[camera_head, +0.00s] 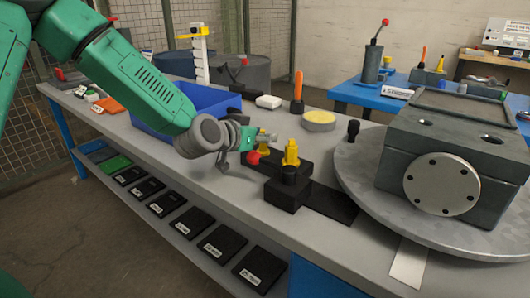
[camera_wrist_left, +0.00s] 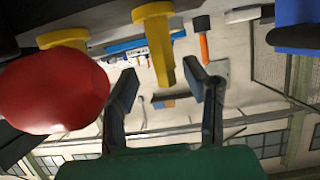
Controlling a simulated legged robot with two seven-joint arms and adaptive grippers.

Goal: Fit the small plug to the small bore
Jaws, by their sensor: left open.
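Two yellow plug-like pieces stand in a black holder (camera_head: 286,194) on the bench; I cannot tell which is the small plug. The nearer yellow piece (camera_head: 291,152) is upright. The other (camera_head: 264,151) is partly hidden by my left gripper (camera_head: 267,138). In the left wrist view, my left gripper (camera_wrist_left: 162,84) is open, with a yellow piece (camera_wrist_left: 154,38) showing between its fingers, not visibly clamped. A second yellow piece (camera_wrist_left: 64,37) is beside it. The grey housing (camera_head: 440,145) has two dark bores on top, a left one (camera_head: 425,123) and a right one (camera_head: 492,139). My right gripper is not in view.
A red ball knob (camera_head: 253,157) is close by my left gripper and large in the left wrist view (camera_wrist_left: 55,92). The housing sits on a round turntable (camera_head: 365,190) with a black knob (camera_head: 353,130). A blue bin (camera_head: 150,121) and orange-handled tool (camera_head: 298,88) stand behind.

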